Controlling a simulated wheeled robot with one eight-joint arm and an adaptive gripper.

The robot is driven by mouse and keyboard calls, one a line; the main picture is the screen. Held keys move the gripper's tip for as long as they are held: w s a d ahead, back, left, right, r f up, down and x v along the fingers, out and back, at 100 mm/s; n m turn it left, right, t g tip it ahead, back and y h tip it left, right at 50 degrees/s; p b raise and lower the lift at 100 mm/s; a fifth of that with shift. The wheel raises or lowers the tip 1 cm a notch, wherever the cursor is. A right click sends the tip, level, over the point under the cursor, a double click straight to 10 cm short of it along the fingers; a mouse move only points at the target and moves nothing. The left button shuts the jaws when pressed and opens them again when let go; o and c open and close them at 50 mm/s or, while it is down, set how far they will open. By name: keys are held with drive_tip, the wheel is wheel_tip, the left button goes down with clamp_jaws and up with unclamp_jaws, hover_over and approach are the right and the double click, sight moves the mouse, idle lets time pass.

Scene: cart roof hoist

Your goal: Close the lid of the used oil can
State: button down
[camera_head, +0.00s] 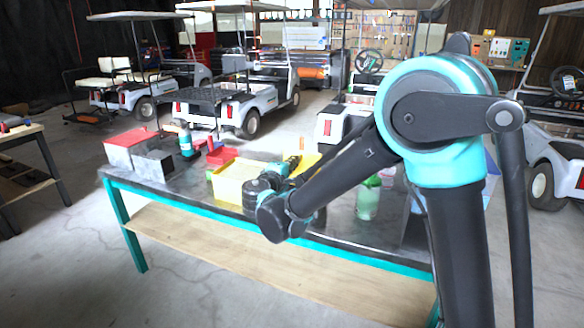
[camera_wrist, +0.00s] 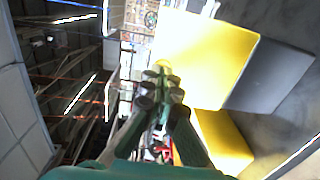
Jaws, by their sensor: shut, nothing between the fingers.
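My gripper (camera_wrist: 162,88) is shut and empty, its green fingers together. In the head view it shows as a teal shape (camera_head: 291,163) above the workbench, partly behind my arm. In the head view, yellow (camera_head: 306,162) shows beside the gripper, mostly hidden by my arm.
Golf carts (camera_head: 228,100) stand behind. A grey block (camera_wrist: 272,72) adjoins the yellow panel.

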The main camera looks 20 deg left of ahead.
drive_tip(key=w+f+g, duration=0.1)
drive_tip(key=w+g, duration=0.4)
drive_tip(key=w, duration=0.1)
drive_tip(key=w+d+f+g, duration=0.1)
drive_tip(key=w+f+g, duration=0.1)
drive_tip(key=w+g, duration=0.3)
drive_tip(key=w+f+g+y, duration=0.1)
drive_tip(key=w+g, duration=0.5)
drive_tip(key=shift+w+d+f, duration=0.15)
drive_tip(key=shift+w+f, duration=0.05)
drive_tip(key=shift+w, duration=0.2)
drive_tip(key=shift+w+f, duration=0.2)
drive_tip(key=shift+f, duration=0.05)
drive_tip(key=shift+w+f, duration=0.35)
drive_tip(key=shift+f, duration=0.4)
